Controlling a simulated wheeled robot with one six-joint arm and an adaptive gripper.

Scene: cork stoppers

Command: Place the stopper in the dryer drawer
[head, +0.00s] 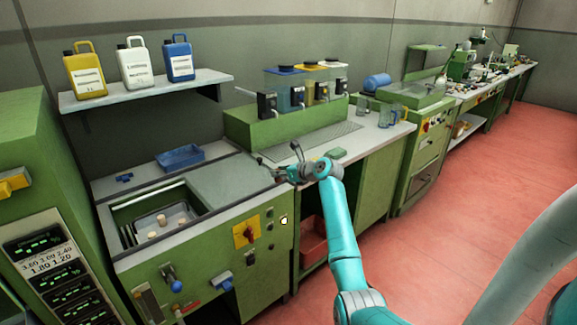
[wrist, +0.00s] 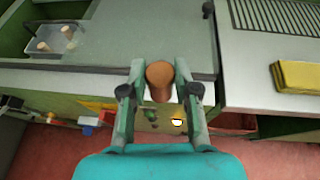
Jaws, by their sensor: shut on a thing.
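My gripper (head: 277,167) is above the front edge of the green machine's worktop in the head view. In the wrist view its two fingers (wrist: 160,76) are shut on a brown cork stopper (wrist: 160,72), one finger on each side. I cannot make out the held stopper in the head view. A recessed open bay (head: 128,211) at the machine's left holds a grey tray (head: 140,223) with a few pale stoppers (head: 163,219) inside; the tray also shows at upper left in the wrist view (wrist: 78,42). I cannot tell which part is the dryer drawer.
A grey panel (head: 235,185) lies between the bay and my gripper. A blue tray (head: 180,157) sits behind the bay. Red floor lies open at right.

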